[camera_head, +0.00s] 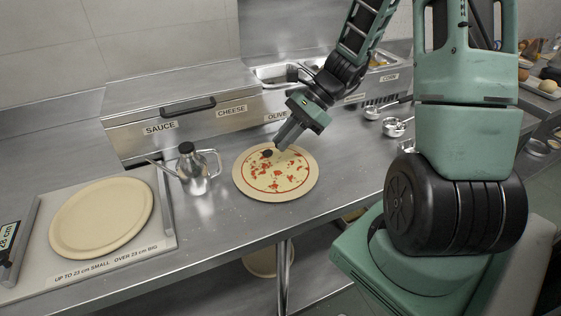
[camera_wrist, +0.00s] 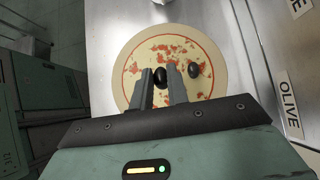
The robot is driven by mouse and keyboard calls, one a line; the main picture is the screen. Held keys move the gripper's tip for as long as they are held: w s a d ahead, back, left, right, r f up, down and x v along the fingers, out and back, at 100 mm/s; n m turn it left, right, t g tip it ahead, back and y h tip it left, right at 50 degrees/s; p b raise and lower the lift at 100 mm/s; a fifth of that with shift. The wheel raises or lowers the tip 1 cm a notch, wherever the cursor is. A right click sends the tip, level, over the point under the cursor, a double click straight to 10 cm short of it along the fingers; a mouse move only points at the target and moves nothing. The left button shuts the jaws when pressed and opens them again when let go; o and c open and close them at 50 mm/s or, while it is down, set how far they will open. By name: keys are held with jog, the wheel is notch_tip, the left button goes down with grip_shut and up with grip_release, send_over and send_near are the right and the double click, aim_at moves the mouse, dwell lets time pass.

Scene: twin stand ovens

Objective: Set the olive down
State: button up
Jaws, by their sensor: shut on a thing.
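The round pizza (camera_head: 275,182) lies flat on the steel counter, with red sauce and red bits on a pale base; it also shows in the wrist view (camera_wrist: 140,55). My gripper (camera_head: 281,147) points down over its far part. In the wrist view, the fingers of my gripper (camera_wrist: 160,78) are shut on a black olive (camera_wrist: 161,77). The fingers hide this olive in the head view. I cannot tell whether it touches the pizza. Another black olive (camera_wrist: 193,69) lies on the pizza beside the fingers; it also shows in the head view (camera_head: 267,153).
A steel oil can (camera_head: 194,170) stands left of the pizza. A bare round dough base (camera_head: 101,216) lies on a board (camera_head: 160,238) at the left. Behind is a row of labelled bins (camera_head: 215,120). Small steel cups (camera_head: 394,127) stand at the right.

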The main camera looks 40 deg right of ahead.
jog(key=shift+f, duration=2.75)
jog(key=shift+f+b, duration=0.15)
jog(key=shift+b, duration=0.15)
jog(key=o, duration=0.8)
